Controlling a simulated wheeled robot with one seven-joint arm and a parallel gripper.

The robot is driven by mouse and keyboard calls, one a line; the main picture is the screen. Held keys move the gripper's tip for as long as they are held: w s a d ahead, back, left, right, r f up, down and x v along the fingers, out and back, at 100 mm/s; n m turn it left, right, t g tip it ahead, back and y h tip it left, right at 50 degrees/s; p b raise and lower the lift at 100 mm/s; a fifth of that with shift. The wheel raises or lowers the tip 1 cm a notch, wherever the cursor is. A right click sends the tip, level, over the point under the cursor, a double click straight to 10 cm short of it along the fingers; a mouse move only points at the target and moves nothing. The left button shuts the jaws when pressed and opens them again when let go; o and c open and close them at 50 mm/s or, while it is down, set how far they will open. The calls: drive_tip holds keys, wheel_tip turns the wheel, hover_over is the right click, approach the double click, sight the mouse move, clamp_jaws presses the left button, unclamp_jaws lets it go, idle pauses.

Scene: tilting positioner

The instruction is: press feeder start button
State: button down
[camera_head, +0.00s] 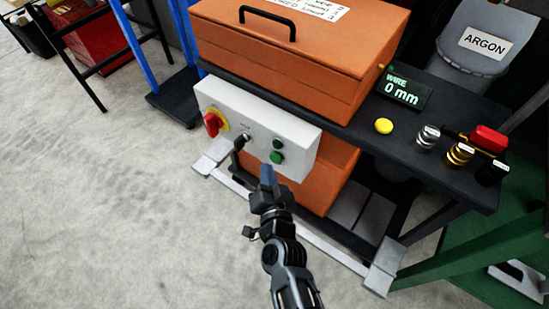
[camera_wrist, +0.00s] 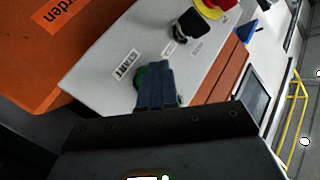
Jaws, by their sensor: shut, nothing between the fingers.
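A white control panel (camera_head: 255,125) is on the front of the orange unit. In the wrist view, the shut fingers (camera_wrist: 155,75) cover most of a green button (camera_wrist: 138,76) beside a START label (camera_wrist: 125,65). I cannot tell whether the fingertips touch it.
A red-and-yellow rotary switch (camera_head: 213,123) and a black key-like switch (camera_head: 241,141) are left of the buttons. Open floor (camera_head: 100,190) lies to the left.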

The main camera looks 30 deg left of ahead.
drive_tip(key=shift+w, duration=0.15)
drive_tip(key=shift+w, duration=0.3)
drive_tip(key=shift+w+b, duration=0.45)
drive_tip(key=shift+b, duration=0.15)
idle(0.5)
idle(0.4)
drive_tip(key=shift+s+p, duration=0.8)
drive_tip(key=shift+s, duration=0.1)
drive_tip(key=s+p, duration=0.4)
drive_tip(key=s, duration=0.1)
drive_tip(key=shift+a, duration=0.2)
